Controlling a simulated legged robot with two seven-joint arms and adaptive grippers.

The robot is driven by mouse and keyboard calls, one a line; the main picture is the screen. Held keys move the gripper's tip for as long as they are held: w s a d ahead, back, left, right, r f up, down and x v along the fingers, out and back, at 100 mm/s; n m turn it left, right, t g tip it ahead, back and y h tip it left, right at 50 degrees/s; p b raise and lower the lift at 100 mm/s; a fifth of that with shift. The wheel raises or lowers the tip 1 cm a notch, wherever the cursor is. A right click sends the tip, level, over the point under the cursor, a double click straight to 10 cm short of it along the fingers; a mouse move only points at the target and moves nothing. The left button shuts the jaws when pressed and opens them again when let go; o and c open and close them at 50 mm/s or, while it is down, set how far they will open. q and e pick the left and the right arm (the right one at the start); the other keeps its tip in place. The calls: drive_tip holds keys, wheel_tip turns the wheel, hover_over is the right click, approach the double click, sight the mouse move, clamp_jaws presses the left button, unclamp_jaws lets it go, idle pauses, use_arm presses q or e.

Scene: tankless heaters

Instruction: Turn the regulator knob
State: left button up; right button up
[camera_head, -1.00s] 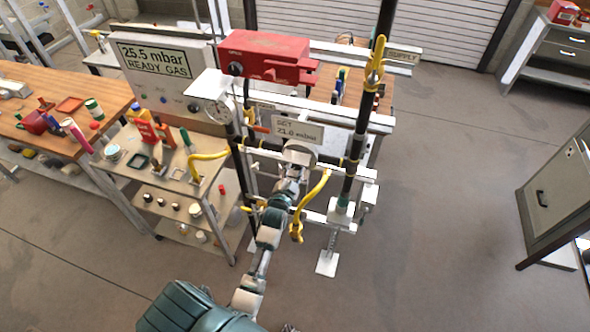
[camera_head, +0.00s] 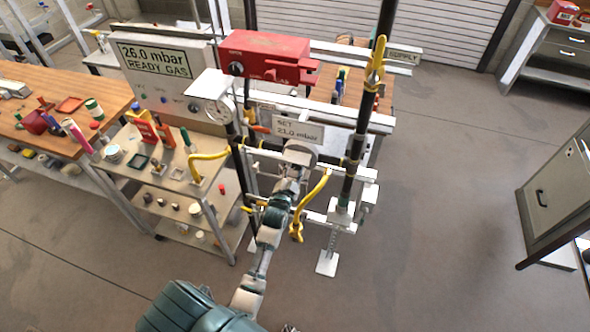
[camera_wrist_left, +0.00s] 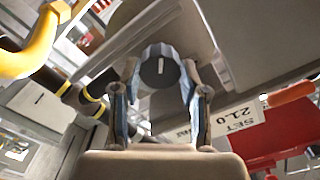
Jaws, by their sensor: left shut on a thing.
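The regulator knob (camera_wrist_left: 159,71) is a dark round knob with a pale mark on its face, in the upper middle of the left wrist view. My left gripper (camera_wrist_left: 162,62) has its two fingers on either side of the knob and is shut on it. In the head view my left gripper (camera_head: 298,156) is at the regulator, just below the SET sign (camera_head: 298,130), and the arm hides the knob. The display panel (camera_head: 152,62) reads 26.0 mbar READY GAS. My right gripper is in neither view.
A yellow-handled black pipe (camera_head: 362,125) stands right of the gripper. A yellow curved pipe (camera_head: 312,200) is close beside my arm. A loaded cart (camera_head: 165,165) stands left.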

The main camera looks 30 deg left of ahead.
use_arm(q)
drive_tip(key=shift+f, duration=0.3)
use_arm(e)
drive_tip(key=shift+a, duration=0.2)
use_arm(q)
drive_tip(key=o, duration=0.8)
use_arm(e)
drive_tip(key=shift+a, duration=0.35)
use_arm(q)
drive_tip(key=shift+o, duration=0.2)
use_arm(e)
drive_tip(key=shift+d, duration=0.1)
use_arm(q)
drive_tip(key=v, duration=1.1)
drive_tip(key=shift+s+d, duration=0.2)
drive_tip(key=shift+s, duration=0.2)
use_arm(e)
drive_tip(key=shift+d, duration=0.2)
